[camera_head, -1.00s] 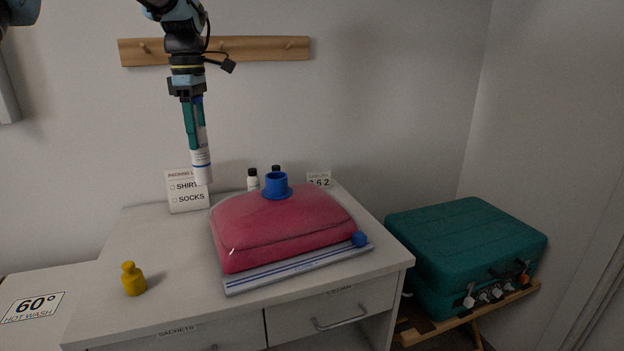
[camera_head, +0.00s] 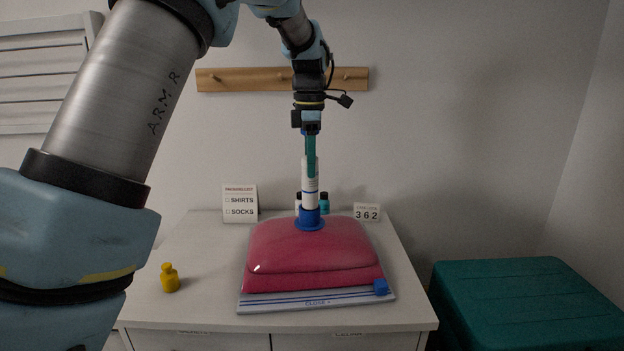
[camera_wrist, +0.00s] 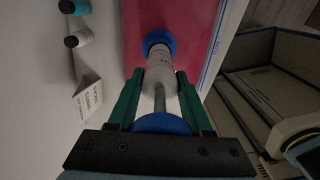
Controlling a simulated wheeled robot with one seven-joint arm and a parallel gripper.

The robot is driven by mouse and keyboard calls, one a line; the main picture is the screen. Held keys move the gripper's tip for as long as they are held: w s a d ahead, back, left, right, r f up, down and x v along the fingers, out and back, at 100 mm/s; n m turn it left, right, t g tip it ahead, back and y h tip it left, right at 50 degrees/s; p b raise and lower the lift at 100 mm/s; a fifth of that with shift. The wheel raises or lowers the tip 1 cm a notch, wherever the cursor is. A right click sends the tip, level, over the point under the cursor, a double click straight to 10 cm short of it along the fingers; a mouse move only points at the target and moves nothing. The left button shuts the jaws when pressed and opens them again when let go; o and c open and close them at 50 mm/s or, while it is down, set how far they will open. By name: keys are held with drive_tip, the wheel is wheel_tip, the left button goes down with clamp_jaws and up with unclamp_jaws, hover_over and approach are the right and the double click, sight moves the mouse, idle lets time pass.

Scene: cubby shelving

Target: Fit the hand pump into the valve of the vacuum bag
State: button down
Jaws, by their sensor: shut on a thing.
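My gripper (camera_head: 311,172) is shut on the hand pump (camera_head: 310,190), a white tube with a blue band and blue handle, held upright. In the wrist view, the green fingers (camera_wrist: 160,74) flank the white pump body (camera_wrist: 158,58). The pink vacuum bag (camera_head: 300,258) lies on the dresser with its blue valve (camera_head: 310,223) on top. The pump's lower end meets the valve's rim in the head view; I cannot tell whether it is inside. In the wrist view, the blue valve ring (camera_wrist: 160,38) is partly hidden by the pump.
A yellow weight-like object (camera_head: 170,279) stands at the dresser's left. Small bottles (camera_head: 325,203), a checklist card (camera_head: 240,204) and a number card (camera_head: 367,212) stand behind the bag. A teal suitcase (camera_head: 525,300) is at right. The dresser's left side is mostly clear.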

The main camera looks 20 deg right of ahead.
sight(310, 182)
drive_tip(key=shift+f+p, duration=0.45)
drive_tip(key=shift+f, duration=1.5)
drive_tip(key=shift+f, duration=0.1)
drive_tip(key=shift+c, duration=1.6)
unclamp_jaws()
